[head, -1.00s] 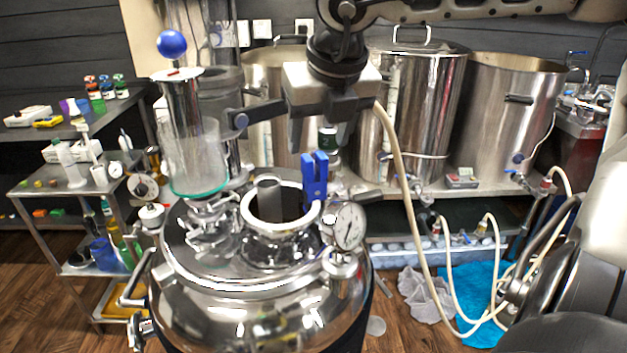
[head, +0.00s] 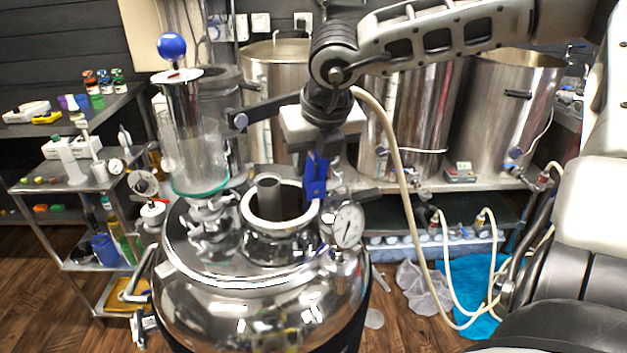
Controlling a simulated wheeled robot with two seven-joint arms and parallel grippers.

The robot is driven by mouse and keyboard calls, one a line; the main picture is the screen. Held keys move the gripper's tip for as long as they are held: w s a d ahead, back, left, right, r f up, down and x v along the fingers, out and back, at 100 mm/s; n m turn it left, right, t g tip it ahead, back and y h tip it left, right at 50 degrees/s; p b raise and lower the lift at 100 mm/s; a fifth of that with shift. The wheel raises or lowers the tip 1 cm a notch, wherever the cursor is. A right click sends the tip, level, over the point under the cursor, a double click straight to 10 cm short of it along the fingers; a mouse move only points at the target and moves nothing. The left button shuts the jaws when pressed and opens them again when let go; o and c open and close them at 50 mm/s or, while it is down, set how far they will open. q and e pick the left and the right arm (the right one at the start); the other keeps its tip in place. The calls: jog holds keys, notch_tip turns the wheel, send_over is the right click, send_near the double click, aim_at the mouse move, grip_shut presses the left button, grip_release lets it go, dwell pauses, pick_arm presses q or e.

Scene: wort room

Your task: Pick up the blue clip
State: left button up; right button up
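The blue clip (head: 315,180) stands upright at the right side of the white-rimmed opening on top of the steel vessel. My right gripper (head: 317,160) hangs down from above, right over the clip. Its dark fingers are apart, with the clip's top between or just in front of them; I cannot tell whether they touch it. My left gripper is not in view.
The steel vessel (head: 262,300) fills the front, with a pressure gauge (head: 348,226) right of the opening. A glass cylinder with a blue ball (head: 172,46) on top stands to the left. Large steel pots (head: 512,115) stand behind. A pale hose (head: 408,215) hangs at right.

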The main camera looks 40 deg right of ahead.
jog(key=shift+c, duration=0.8)
jog(key=shift+r, duration=0.15)
